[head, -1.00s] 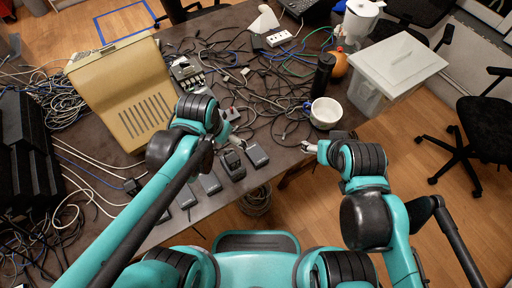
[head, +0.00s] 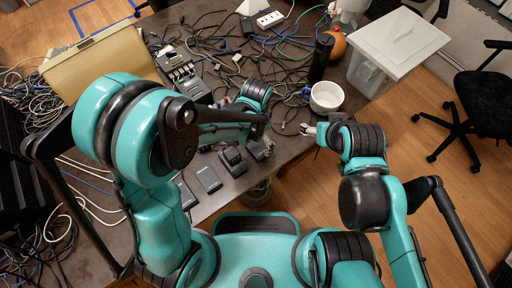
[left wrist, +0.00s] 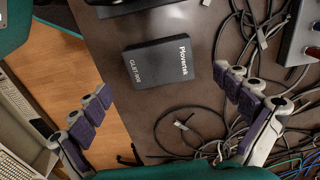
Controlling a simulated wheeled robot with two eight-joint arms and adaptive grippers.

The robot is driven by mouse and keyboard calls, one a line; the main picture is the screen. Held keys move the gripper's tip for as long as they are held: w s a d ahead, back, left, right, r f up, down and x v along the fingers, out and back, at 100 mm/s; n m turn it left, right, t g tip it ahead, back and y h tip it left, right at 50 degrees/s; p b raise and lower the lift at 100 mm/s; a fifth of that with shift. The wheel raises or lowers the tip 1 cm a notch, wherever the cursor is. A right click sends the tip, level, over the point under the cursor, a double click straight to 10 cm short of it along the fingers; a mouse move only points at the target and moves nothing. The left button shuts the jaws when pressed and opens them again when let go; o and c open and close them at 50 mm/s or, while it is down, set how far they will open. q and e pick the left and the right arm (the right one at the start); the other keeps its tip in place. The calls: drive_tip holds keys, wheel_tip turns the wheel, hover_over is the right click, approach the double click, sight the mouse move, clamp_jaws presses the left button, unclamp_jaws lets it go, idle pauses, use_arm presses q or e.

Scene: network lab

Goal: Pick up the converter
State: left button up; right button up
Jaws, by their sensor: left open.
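A flat black box (left wrist: 158,62) with white lettering, which I take to be the converter, lies on the dark table in the left wrist view. My left gripper (left wrist: 165,118) is open there, its purple-padded fingers spread wide on either side below the box. Nothing is between them. In the head view my left gripper (head: 262,149) is over the table's front edge, among small dark devices. It hides part of that area, so I cannot tell which device there is the lettered box. My right gripper (head: 306,129) is by the table's right edge; its jaws are too small to read.
Other dark devices (head: 208,179) lie along the front edge. Tangled cables (left wrist: 205,125) lie beside the box. A beige case (head: 100,65) stands at the left.

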sight(256, 145)
use_arm(q)
wheel_tip(256, 145, down, 4)
drive_tip(key=shift+r+b, duration=0.25)
drive_tip(key=shift+b, duration=0.4)
drive_tip(key=shift+r, duration=0.1)
use_arm(e)
drive_tip(key=shift+f, duration=0.85)
use_arm(q)
drive_tip(key=c, duration=1.4)
